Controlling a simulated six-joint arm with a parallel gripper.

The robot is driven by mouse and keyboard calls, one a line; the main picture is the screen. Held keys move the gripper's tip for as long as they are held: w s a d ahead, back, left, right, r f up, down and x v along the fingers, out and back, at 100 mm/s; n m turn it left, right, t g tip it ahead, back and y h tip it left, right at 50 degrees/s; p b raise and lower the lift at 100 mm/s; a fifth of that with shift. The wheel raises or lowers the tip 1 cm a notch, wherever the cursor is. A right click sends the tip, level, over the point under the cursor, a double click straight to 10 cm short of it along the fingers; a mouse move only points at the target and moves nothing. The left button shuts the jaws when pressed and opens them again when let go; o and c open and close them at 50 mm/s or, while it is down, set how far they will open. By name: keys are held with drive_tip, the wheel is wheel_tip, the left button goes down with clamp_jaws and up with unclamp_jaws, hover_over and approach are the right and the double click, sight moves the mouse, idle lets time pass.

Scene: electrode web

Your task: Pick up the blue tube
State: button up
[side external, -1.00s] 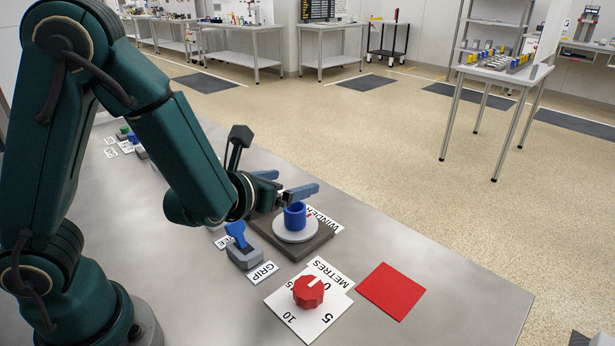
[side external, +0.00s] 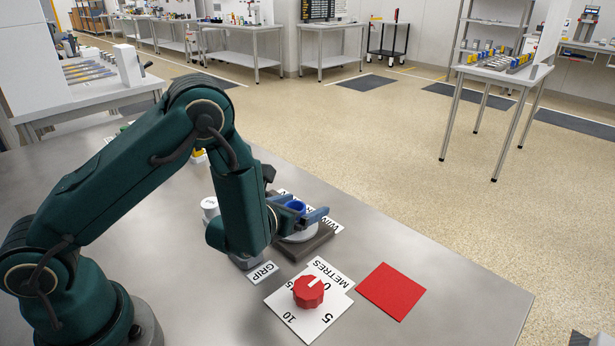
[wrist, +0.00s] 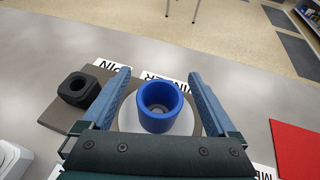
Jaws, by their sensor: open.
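The blue tube (wrist: 158,122) stands upright on a round light-grey disc (wrist: 130,113) in the wrist view. Its open top faces up. In the side view only part of the blue tube (side external: 295,206) shows behind a finger. My gripper (wrist: 165,85) is open, with one blue finger on each side of the tube and a visible gap to each. In the side view my gripper (side external: 304,208) is low, level with the tube's upper part. Whether a finger touches the tube cannot be told there.
The disc sits on a dark base plate (side external: 318,244) marked WINDER. A black block with a hole (wrist: 78,89) stands left of the tube. A red knob (side external: 308,291) on a white METRES dial and a red square (side external: 391,290) lie nearer the front.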

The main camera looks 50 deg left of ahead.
drive_tip(key=shift+w, duration=0.15)
drive_tip(key=c, duration=1.4)
drive_tip(key=shift+r, duration=0.15)
